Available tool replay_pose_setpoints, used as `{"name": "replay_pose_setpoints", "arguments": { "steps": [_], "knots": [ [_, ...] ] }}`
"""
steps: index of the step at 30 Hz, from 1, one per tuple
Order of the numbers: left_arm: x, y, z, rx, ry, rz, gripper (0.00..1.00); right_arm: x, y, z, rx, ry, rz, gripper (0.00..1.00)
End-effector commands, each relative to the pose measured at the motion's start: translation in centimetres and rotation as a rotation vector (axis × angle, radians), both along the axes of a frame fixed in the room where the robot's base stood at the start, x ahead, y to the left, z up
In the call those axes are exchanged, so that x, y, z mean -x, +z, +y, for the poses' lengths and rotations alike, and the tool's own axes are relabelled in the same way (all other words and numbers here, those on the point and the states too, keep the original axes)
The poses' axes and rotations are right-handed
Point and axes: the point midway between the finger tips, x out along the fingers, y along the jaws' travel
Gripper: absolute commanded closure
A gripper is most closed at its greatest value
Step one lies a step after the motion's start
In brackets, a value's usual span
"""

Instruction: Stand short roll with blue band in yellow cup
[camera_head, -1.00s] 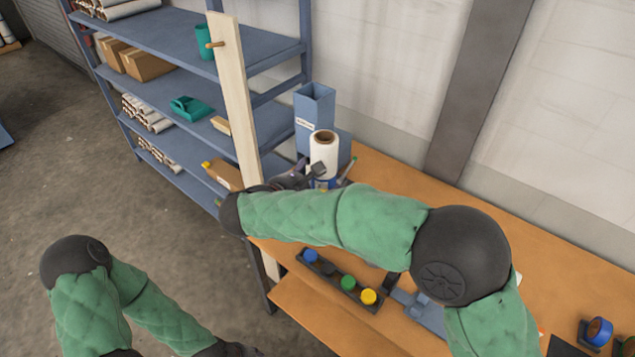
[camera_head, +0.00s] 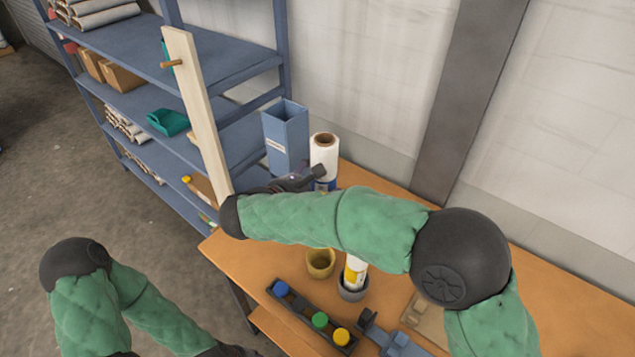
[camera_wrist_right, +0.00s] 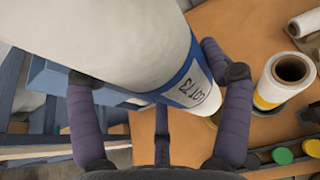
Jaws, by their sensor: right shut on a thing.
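My right gripper (camera_head: 306,181) is shut on a white roll with a blue band (camera_head: 324,155), held upright above the back of the bench. In the right wrist view the roll (camera_wrist_right: 135,45) fills the space between the fingers (camera_wrist_right: 156,78), and its blue band shows a "LOT 73" label. The yellow cup (camera_head: 320,263) stands on the bench below and in front of the held roll. In the wrist view the held roll hides most of it.
Right of the yellow cup, a grey cup (camera_head: 353,293) holds a roll with a yellow band (camera_head: 355,270). A dark rack (camera_head: 305,313) with blue, green and yellow caps lies in front. A blue-grey bin (camera_head: 286,138) stands behind. A wooden post (camera_head: 198,110) rises at left.

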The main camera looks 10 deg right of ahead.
Motion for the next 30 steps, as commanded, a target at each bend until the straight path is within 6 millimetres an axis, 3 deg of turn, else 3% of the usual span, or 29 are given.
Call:
{"name": "replay_pose_setpoints", "arguments": {
  "steps": [16, 24, 30],
  "knots": [
    [0.1, -4.8, 0.0, 0.000, 0.001, 0.001, 0.60, 0.0, -4.8, 0.0, 0.001, -0.001, 0.001, 0.63],
    [0.1, -8.8, 0.0, 0.000, 0.001, 0.001, 0.60, 0.0, -8.8, 0.0, 0.001, -0.001, 0.001, 0.63],
    [0.1, -9.9, 0.0, 0.000, 0.001, 0.001, 0.60, 0.0, -9.9, 0.0, 0.000, 0.000, 0.000, 0.63]
  ]
}}
